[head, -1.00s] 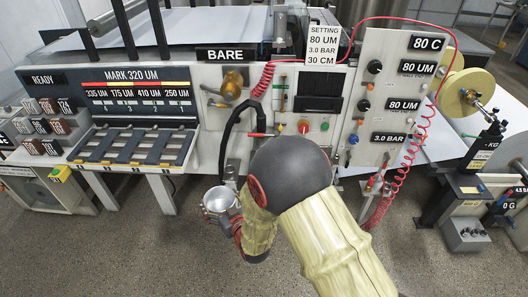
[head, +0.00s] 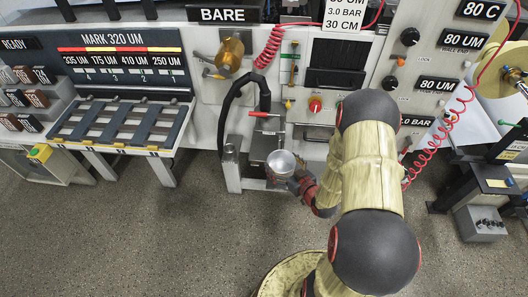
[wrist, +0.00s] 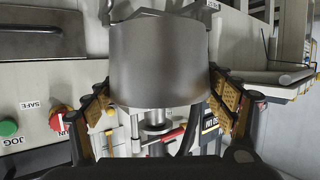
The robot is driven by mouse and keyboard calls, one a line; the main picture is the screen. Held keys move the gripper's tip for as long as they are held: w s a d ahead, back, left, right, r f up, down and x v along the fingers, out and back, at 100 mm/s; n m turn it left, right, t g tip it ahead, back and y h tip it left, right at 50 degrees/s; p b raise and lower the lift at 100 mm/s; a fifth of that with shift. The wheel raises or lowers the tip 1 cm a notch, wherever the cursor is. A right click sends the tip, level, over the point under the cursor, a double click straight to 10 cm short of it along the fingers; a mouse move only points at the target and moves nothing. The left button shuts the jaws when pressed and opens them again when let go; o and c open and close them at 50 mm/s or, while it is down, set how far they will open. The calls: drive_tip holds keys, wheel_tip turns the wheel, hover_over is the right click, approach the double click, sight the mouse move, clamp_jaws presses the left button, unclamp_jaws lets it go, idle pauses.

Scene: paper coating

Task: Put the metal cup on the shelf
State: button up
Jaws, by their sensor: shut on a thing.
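The metal cup (head: 281,160) is a small silver cup with its open mouth showing in the head view. It is held in the air in front of the small stand under the machine's front panel. My gripper (head: 296,178) is shut on the cup from its right side in the head view. In the wrist view the cup (wrist: 158,62) fills the upper middle, with one finger of my gripper (wrist: 158,105) on each side of it. Which surface is the shelf I cannot tell.
The stand (head: 232,165) with a red handle (head: 264,115) and a black hose is close behind the cup. A slotted rack (head: 120,122) juts out at left. A red coiled hose (head: 440,130) hangs at right. The floor (head: 150,240) in front is clear.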

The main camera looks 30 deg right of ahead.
drive_tip(key=shift+s+d+f, duration=0.45)
drive_tip(key=shift+s+d, duration=0.1)
drive_tip(key=shift+d, duration=0.05)
drive_tip(key=w+b, duration=0.3)
drive_tip(key=w, duration=1.4)
drive_tip(key=shift+w+f+b, duration=0.1)
drive_tip(key=shift+w+b, duration=0.15)
drive_tip(key=shift+b, duration=0.05)
drive_tip(key=shift+w+f+b, duration=0.1)
drive_tip(key=shift+f+b, duration=0.65)
drive_tip(key=shift+f, duration=0.9)
drive_tip(key=shift+f, duration=0.1)
drive_tip(key=shift+f, duration=0.15)
drive_tip(key=o, duration=1.2)
drive_tip(key=shift+c, duration=0.2)
